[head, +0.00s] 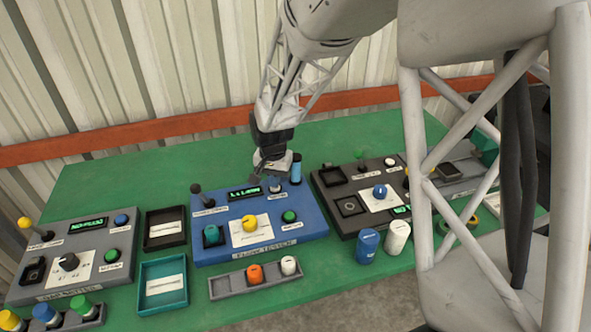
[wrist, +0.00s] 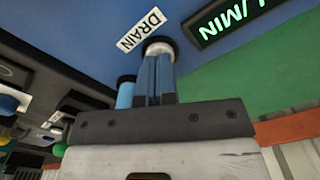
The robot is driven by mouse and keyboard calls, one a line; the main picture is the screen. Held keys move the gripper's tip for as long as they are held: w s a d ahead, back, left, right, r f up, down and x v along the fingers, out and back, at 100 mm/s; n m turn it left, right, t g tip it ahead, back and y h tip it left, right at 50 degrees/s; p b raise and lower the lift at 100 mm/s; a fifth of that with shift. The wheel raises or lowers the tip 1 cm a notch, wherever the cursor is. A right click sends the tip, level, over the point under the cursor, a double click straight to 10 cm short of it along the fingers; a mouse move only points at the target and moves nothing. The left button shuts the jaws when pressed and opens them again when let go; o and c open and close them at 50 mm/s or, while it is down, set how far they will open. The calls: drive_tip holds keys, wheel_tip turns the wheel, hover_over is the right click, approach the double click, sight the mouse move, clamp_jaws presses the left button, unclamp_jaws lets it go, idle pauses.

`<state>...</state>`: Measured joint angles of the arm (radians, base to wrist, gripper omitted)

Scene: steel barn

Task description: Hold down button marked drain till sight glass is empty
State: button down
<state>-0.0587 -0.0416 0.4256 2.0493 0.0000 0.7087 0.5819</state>
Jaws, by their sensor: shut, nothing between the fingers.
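The blue flow-tester panel (head: 213,240) stands mid-table. Its label marked DRAIN (wrist: 141,30) reads clearly in the wrist view. Right beside it is a pale round button (wrist: 160,45), partly hidden behind my fingertips. My gripper (head: 274,179) is shut and empty above the panel's back right part. In the wrist view its fingers (wrist: 157,62) point at the button and overlap it; I cannot tell if they press it. The upright sight glass (head: 296,167) right of my gripper shows blue. It also shows in the wrist view (wrist: 125,93), partly hidden; its level is unclear.
The panel has a lit green display (head: 244,193), a yellow knob (head: 249,222), a green button (head: 289,216) and a dark lever (head: 196,190). A grey panel (head: 40,284) stands left, a dark panel (head: 333,187) right. Trays and loose cylinders lie in front.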

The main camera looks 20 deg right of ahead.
drive_tip(key=shift+f, duration=0.45)
idle(0.4)
drive_tip(key=shift+r, duration=0.2)
idle(2.0)
drive_tip(key=shift+r, duration=3.3)
drive_tip(key=shift+r, duration=0.1)
drive_tip(key=shift+s+r, duration=0.2)
drive_tip(key=shift+s, duration=0.05)
drive_tip(key=s+d+r+n+t, duration=0.1)
drive_tip(key=s+r, duration=0.3)
drive_tip(key=s, duration=0.6)
drive_tip(key=s+d+r+n, duration=0.1)
drive_tip(key=s+r+n, duration=0.2)
drive_tip(key=s, duration=0.7)
drive_tip(key=s+d+r+n+t, duration=0.1)
drive_tip(key=s+d+r, duration=0.1)
drive_tip(key=s+r, duration=0.4)
drive_tip(key=s, duration=0.4)
drive_tip(key=shift+r+n+t, duration=0.25)
drive_tip(key=shift+n+t, duration=0.05)
drive_tip(key=shift+n, duration=0.1)
